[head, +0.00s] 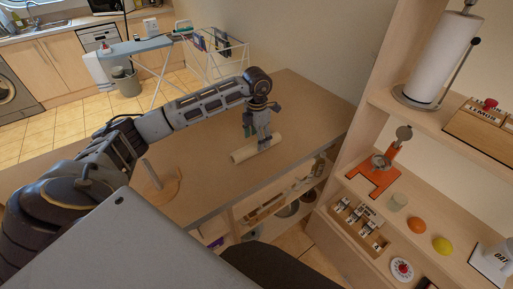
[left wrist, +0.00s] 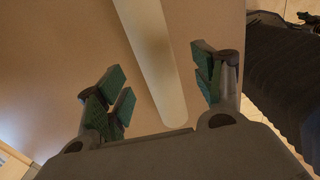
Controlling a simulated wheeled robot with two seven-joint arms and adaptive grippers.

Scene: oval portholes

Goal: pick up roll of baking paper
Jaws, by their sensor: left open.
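The roll of baking paper (head: 248,153) is a pale cream cylinder lying on the brown counter top (head: 205,150), near its front edge. In the left wrist view the roll (left wrist: 152,55) runs lengthwise between the two open fingers. My left gripper (head: 264,146) points down over the roll, with its fingers close around it. In the left wrist view the green-padded fingers of the left gripper (left wrist: 160,90) stand apart, with a gap on either side of the roll. I cannot tell whether a finger touches it. My right gripper is not in view.
A wooden shelf unit (head: 343,190) stands at the right with a paper towel roll (head: 440,58), an orange stand (head: 377,175) and fruit. A round wooden board with a post (head: 158,186) sits on the counter at the left. Open shelves lie under the counter. The counter behind the roll is clear.

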